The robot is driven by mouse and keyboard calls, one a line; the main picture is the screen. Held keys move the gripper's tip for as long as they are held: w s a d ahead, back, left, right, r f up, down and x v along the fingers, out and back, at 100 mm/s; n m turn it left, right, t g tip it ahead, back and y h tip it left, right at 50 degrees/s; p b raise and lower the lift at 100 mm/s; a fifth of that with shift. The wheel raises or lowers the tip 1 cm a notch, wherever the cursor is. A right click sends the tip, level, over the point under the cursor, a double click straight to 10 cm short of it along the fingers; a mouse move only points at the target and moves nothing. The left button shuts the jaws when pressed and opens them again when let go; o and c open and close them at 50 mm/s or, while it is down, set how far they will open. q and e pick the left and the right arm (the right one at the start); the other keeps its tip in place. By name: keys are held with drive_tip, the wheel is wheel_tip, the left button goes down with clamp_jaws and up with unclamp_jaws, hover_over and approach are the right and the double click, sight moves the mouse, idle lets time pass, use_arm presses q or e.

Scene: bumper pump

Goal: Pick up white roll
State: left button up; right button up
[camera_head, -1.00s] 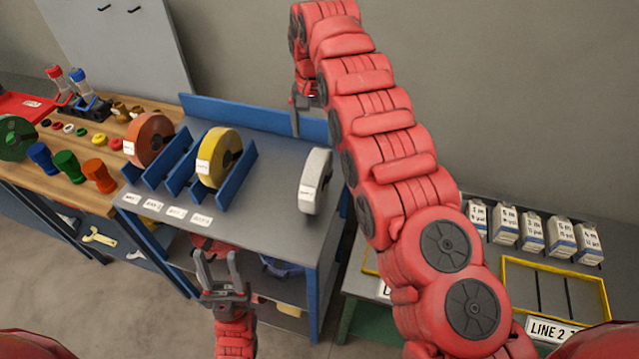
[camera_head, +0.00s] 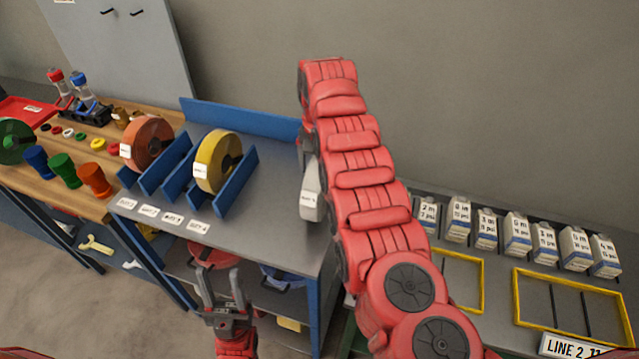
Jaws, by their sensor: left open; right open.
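The white roll (camera_head: 310,196) stands upright on the right part of the grey shelf top (camera_head: 260,215). Only its left part shows; my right arm covers the rest. The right arm rises from the bottom right and bends over near the roll. The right gripper's fingers are hidden behind the arm, so I cannot see whether they touch the roll. My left gripper (camera_head: 222,290) is open and empty, pointing up, in front of the shelf unit and below its top.
A yellow roll (camera_head: 213,163) and an orange roll (camera_head: 150,142) stand between blue dividers (camera_head: 236,184) left of the white roll. A wooden bench (camera_head: 70,180) with coloured parts is at left.

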wheel_tip(320, 180, down, 2)
drive_tip(key=shift+s+f+p, duration=0.15)
drive_tip(key=shift+f+p, duration=0.05)
drive_tip(key=shift+p, duration=0.45)
drive_tip(key=shift+d+f, duration=0.1)
drive_tip(key=shift+f, duration=0.4)
clamp_jaws()
drive_tip(key=shift+r, duration=0.1)
